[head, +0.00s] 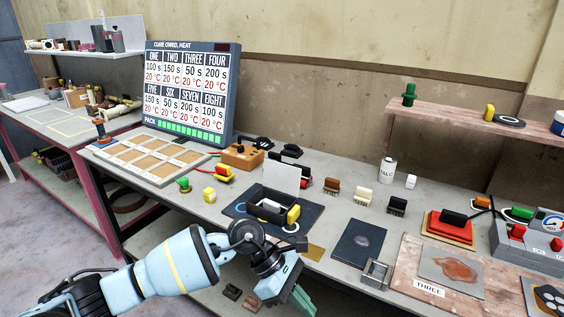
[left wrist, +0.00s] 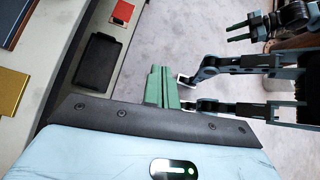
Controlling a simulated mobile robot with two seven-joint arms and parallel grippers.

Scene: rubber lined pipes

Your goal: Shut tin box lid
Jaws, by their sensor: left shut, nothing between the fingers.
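The tin box (head: 262,213) is a small dark box on a dark blue mat, mid-bench in the head view. Its pale lid (head: 284,177) stands upright at the back, so the box is open. Something pale shows inside. My left gripper (head: 301,301) is in front of the bench edge, below and to the right of the box, apart from it. Its green fingers are closed together and empty; they also show in the left wrist view (left wrist: 161,88). The box is not recognisable there.
A yellow-ended piece (head: 293,214) sits beside the box's right side. A dark plate (head: 360,245) and a metal frame (head: 376,274) lie to the right. Small coloured stamps and a white TALC bottle (head: 388,169) stand behind. A compartmented tray (head: 150,158) lies left.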

